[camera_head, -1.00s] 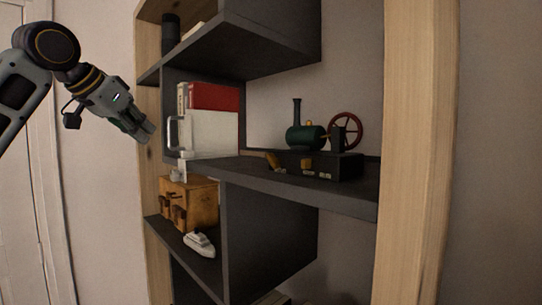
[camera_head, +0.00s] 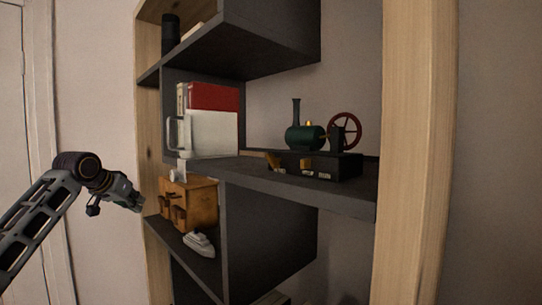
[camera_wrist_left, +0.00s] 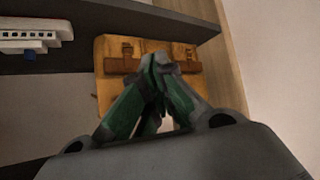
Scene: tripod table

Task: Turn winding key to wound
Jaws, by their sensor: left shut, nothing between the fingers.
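I cannot tell which part is the winding key. My right gripper is out of view.
A white toy ship (camera_head: 198,243) lies on the lower shelf in front of the box; it also shows in the left wrist view (camera_wrist_left: 36,33). Wooden posts (camera_head: 420,160) and dark shelf panels bound the space.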

